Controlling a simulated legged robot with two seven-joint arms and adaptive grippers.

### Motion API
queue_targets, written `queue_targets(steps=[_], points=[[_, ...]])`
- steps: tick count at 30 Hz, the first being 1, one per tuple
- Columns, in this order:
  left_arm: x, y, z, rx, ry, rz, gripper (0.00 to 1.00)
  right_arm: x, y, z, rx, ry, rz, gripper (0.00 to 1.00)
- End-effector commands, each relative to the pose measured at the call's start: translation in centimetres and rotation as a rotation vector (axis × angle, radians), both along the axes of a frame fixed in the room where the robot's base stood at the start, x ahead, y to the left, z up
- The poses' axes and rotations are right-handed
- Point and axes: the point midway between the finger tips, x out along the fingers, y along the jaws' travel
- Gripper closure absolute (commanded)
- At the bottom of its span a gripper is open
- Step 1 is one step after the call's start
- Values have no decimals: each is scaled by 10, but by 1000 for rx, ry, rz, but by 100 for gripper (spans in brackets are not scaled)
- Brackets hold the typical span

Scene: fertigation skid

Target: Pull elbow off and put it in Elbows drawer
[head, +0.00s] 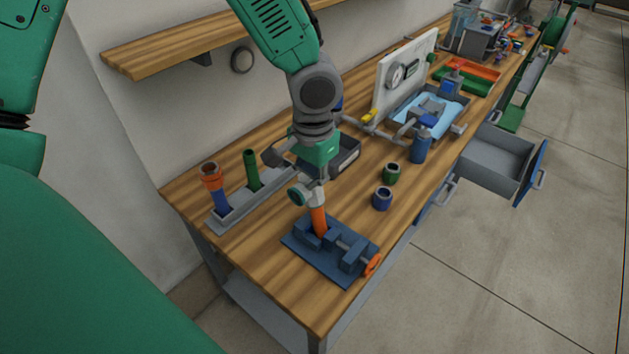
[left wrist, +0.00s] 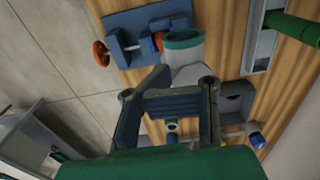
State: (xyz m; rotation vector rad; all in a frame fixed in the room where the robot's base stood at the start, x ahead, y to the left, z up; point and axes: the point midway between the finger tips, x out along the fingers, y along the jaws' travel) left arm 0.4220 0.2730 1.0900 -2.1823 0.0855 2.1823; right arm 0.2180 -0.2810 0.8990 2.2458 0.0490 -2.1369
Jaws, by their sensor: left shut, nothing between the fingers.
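The grey elbow (head: 302,194) with a green ring sits on top of an upright orange pipe (head: 319,219), which is held in the blue vise (head: 330,248) at the near end of the bench. The elbow also shows in the left wrist view (left wrist: 186,46), beyond the fingers. My left gripper (head: 316,172) is shut and empty, close to the elbow; I cannot tell whether it touches it. An open grey drawer (head: 497,160) with a blue front sticks out from the bench's right side; no label is readable. My right gripper is not in view.
A grey rack (head: 245,203) with pipes stands left of the vise. A green ring (head: 392,173) and a blue ring (head: 382,198) stand on the bench right of the gripper. A blue bottle-like part (head: 421,147) and a white gauge panel (head: 404,72) are farther back.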

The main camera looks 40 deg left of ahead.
Motion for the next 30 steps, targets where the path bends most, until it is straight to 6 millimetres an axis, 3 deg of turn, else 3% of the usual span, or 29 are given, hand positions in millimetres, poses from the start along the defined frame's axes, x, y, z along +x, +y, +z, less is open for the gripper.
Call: queue_targets(steps=[30], points=[[0,0,12,0,-1,0,100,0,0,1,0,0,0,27]])
